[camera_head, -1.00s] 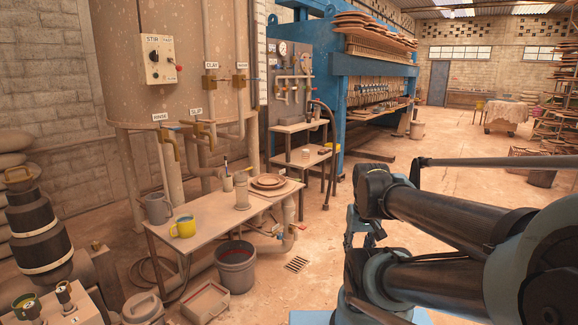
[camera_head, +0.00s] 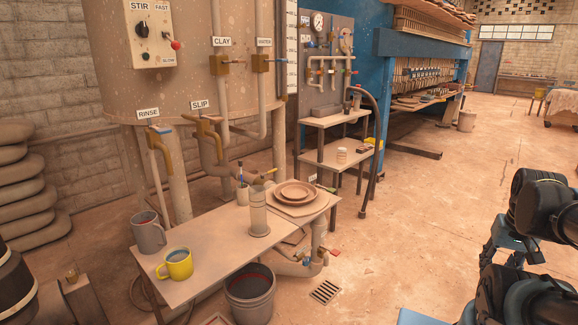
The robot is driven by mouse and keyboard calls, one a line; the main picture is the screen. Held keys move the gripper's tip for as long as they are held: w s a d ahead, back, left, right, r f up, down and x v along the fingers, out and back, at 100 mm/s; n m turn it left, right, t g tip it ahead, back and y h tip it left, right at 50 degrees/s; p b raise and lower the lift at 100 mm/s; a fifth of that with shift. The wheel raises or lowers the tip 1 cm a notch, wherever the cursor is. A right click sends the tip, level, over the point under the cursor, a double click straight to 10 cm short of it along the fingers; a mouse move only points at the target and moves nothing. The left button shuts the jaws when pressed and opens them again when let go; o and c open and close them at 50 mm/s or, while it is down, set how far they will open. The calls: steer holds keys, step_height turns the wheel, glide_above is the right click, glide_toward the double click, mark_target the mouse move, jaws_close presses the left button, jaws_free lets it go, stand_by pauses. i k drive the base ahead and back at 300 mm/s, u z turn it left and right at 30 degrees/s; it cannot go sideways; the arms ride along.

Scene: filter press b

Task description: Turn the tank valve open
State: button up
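The large beige tank (camera_head: 185,80) stands at the left. No label reading "tank" is legible, so I cannot tell which valve is the tank valve. Brass valves sit on its pipes: the clay valve (camera_head: 219,66), the water valve (camera_head: 261,63), the rinse valve (camera_head: 160,130) with a blue handle and the slip valve (camera_head: 203,129). A lower pipe under the table has a valve with a red handle (camera_head: 334,253) and a blue one (camera_head: 306,261). My gripper (camera_head: 502,250) hangs at the lower right, far from the valves, partly hidden by my arm. Its opening is unclear.
A table (camera_head: 215,262) before the tank holds a grey mug (camera_head: 148,233), a yellow mug (camera_head: 176,264), a cylinder (camera_head: 258,213) and plates (camera_head: 295,192). A bucket (camera_head: 250,290) stands below. Shelves (camera_head: 337,119) and a gauge panel stand behind. Floor (camera_head: 420,220) right of the table is clear.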

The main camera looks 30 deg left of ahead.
mark_target(276, 169)
steer(key=u, duration=0.35)
steer(key=i, duration=1.05)
steer(key=u, duration=0.8)
steer(key=i, duration=0.3)
steer(key=u, duration=0.2)
